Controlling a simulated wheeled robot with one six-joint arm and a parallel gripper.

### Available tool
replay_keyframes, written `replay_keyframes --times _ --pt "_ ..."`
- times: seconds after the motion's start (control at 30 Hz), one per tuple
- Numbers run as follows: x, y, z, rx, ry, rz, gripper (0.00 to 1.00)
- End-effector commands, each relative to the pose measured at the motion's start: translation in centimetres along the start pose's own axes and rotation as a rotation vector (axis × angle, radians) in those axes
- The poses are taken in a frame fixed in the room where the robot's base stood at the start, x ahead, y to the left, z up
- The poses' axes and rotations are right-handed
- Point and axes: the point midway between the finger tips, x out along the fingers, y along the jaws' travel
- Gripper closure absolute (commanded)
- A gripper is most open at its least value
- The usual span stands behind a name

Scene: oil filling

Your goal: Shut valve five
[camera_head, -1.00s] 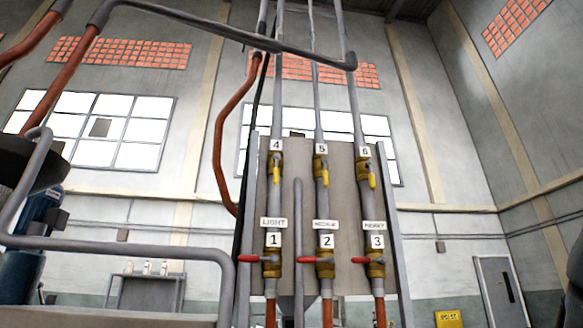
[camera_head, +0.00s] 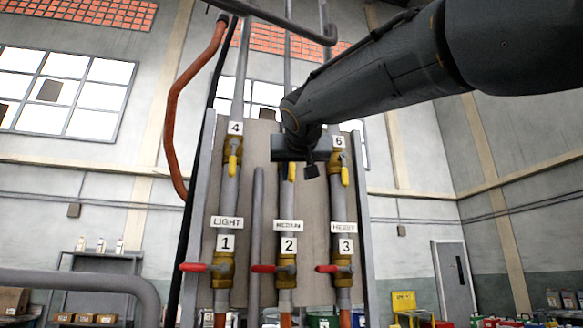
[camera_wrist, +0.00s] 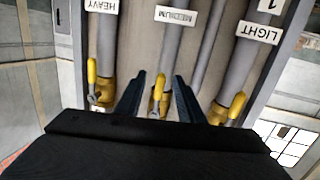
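Valve five is the middle one of the upper row. Its yellow handle (camera_head: 291,172) hangs down along the pipe, and its body and number label are hidden behind my wrist in the head view. In the wrist view, which is upside down, the handle (camera_wrist: 159,90) points along the middle pipe under the MEDIUM label. My gripper (camera_wrist: 157,92) is open, with one dark finger on each side of this handle. I cannot tell whether the fingers touch it.
Valve four (camera_head: 233,160) and valve six (camera_head: 341,165), with yellow handles along their pipes, flank it closely. Below, valves one (camera_head: 222,268), two (camera_head: 286,268) and three (camera_head: 340,268) have red handles set crosswise to the left. A grey rail (camera_head: 80,283) crosses the lower left.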

Motion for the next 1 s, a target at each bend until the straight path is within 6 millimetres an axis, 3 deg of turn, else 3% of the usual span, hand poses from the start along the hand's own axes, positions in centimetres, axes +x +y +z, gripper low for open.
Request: replay_keyframes --times 0.03,0.1,0.2,0.7,1.0 --pt "-1.1 -0.3 -2.5 0.011 0.036 -0.005 0.65" --pt "-2.0 -0.5 -4.4 0.023 0.068 -0.010 0.65" --pt "-2.2 -0.7 -5.6 0.030 0.087 -0.013 0.65" --pt "4.1 -0.9 -6.4 0.030 0.088 -0.016 0.65" --pt "5.2 -0.7 -6.2 0.030 0.088 -0.014 0.65"
